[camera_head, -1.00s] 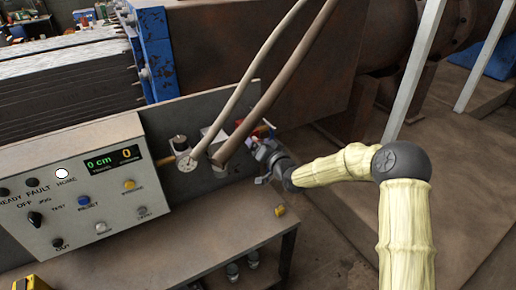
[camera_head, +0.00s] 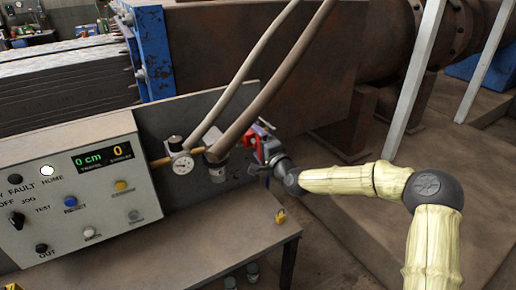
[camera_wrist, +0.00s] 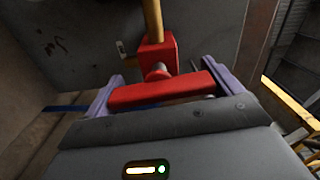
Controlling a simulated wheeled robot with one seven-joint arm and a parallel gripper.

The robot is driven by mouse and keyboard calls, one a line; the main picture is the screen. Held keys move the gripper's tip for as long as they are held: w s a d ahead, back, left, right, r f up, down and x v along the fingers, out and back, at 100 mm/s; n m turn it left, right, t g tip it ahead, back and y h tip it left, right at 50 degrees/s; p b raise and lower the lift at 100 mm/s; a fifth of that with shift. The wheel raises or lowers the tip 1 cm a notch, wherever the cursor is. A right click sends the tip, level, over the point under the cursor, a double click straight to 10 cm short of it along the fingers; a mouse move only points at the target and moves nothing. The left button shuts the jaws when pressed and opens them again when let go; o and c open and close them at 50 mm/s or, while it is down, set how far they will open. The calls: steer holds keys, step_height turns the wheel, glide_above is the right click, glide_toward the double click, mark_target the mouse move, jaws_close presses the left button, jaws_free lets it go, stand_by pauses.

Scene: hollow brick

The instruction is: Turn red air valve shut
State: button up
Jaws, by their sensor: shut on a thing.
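My gripper (camera_head: 263,143) reaches the valve from the right. In the wrist view its purple fingers stand at the two ends of the handle, and it is shut on it. The right end of the handle is partly hidden by a finger.
A grey control box (camera_head: 85,190) with buttons and a display stands left of the gauge. Two hoses (camera_head: 270,85) run up from the pipework. The floor right of the bench is open.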

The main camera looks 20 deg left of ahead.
steer(key=shift+d+f+m, duration=0.1)
steer(key=shift+f+m, duration=0.05)
steer(key=shift+m, duration=0.35)
steer(key=o, duration=0.7)
steer(key=shift+d, duration=0.1)
steer(key=b+v, duration=0.2)
steer(key=v, duration=1.5)
steer(key=shift+b, duration=0.4)
steer(key=shift+s, duration=0.2)
